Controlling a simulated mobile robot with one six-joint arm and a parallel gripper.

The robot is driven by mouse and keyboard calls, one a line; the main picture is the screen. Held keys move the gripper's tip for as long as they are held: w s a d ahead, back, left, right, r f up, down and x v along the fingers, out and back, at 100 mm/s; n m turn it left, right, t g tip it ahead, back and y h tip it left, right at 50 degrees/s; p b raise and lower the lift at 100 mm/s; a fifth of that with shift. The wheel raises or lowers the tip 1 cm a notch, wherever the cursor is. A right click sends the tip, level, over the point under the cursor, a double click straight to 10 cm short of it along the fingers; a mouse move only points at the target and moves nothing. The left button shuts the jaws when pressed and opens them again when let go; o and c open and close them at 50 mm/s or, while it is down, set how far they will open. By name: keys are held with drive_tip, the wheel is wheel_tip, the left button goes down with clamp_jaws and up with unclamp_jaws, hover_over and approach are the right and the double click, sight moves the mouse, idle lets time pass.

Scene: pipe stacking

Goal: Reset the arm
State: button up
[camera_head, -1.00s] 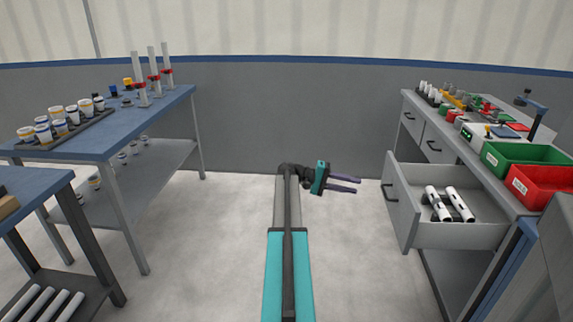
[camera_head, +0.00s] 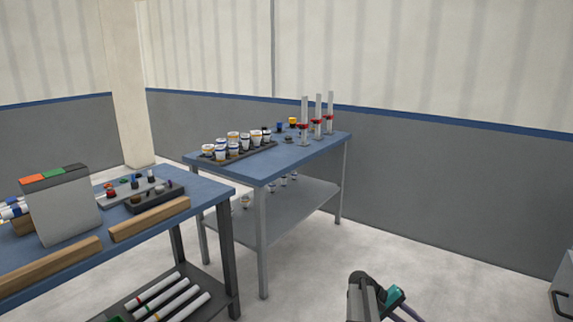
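My arm (camera_head: 362,300) shows at the bottom edge of the picture, right of the middle, over the bare floor. My gripper (camera_head: 408,316), with a teal body and dark fingers, is at its end. The two fingers run down to the bottom edge with a gap between them, and their tips are partly cut off. I see nothing between the fingers. The gripper is apart from both tables.
A blue-topped table (camera_head: 305,152) holds a tray of white cups (camera_head: 233,143) and several upright pipes (camera_head: 317,118). A nearer table (camera_head: 205,190) at left carries a grey box (camera_head: 62,208), with pipes (camera_head: 180,298) on its lower shelf.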

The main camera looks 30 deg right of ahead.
drive_tip(key=a+f+n+t+y, duration=0.15)
drive_tip(key=a+f, duration=0.55)
drive_tip(key=a, duration=0.8)
drive_tip(key=a+f+n+t+y, duration=0.1)
drive_tip(key=a+f+n+y, duration=0.1)
drive_tip(key=a+f, duration=0.9)
drive_tip(key=a+f+n+t+y, duration=0.15)
drive_tip(key=a+f, duration=0.25)
drive_tip(key=a, duration=1.4)
drive_tip(key=s+a+f+n+y, duration=0.25)
drive_tip(key=s+a, duration=0.55)
drive_tip(key=a, duration=0.6)
wheel_tip(320, 180, up, 14)
drive_tip(key=s+a+g+p, duration=0.1)
drive_tip(key=s+p, duration=0.1)
drive_tip(key=p, duration=1.1)
drive_tip(key=shift+p, duration=0.35)
drive_tip(key=shift+m, duration=0.25)
drive_tip(key=shift+d, duration=0.1)
